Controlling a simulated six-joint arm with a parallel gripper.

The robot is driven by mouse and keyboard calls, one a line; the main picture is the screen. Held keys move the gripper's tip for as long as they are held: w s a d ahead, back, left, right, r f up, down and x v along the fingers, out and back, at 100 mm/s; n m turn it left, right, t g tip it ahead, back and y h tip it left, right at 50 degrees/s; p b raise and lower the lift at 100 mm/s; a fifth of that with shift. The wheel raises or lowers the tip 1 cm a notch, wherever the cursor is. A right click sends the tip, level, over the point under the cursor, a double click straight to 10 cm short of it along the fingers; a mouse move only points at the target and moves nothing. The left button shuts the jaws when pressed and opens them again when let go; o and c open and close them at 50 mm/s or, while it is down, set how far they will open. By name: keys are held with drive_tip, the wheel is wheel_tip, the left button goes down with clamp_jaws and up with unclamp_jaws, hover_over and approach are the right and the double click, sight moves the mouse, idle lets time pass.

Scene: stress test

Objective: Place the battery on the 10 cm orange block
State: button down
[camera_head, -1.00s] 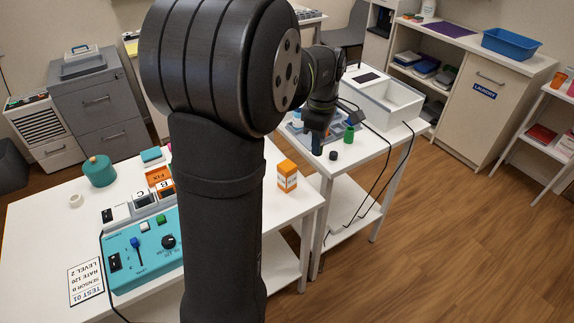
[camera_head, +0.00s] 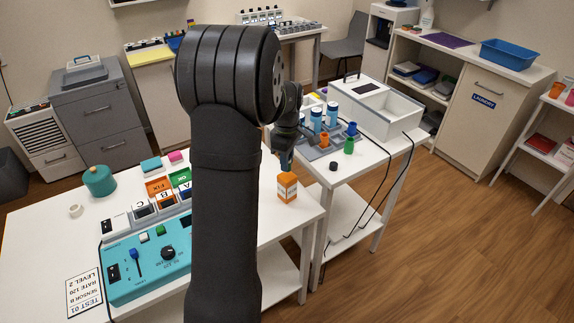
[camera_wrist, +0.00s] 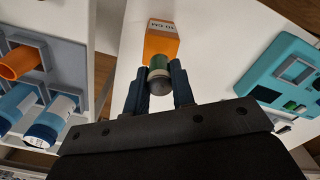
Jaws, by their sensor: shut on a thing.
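The orange block (camera_head: 287,190) with a white label stands upright near the right edge of the left white table. In the wrist view the orange block (camera_wrist: 160,43) is just beyond my fingertips. My gripper (camera_head: 286,158) points down over the block. In the wrist view my gripper (camera_wrist: 158,85) is shut on the battery (camera_wrist: 159,74), a short cylinder with a green band and a dark grey end. The battery lines up with the block in that view. I cannot tell whether the two touch. In the head view the battery is mostly hidden by my fingers.
A teal console (camera_head: 150,268) with switches and a knob is left of my arm. On the right table stand a grey tray (camera_wrist: 52,82) with blue-and-white cylinders and an orange cup (camera_head: 324,139), a green cup (camera_head: 349,146) and a white box (camera_head: 395,118). A gap separates the tables.

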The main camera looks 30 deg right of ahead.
drive_tip(key=shift+f, duration=1.1)
drive_tip(key=shift+f, duration=0.15)
drive_tip(key=c, duration=1.2)
unclamp_jaws()
drive_tip(key=shift+c, duration=0.2)
wheel_tip(320, 180, up, 12)
drive_tip(key=shift+r, duration=0.2)
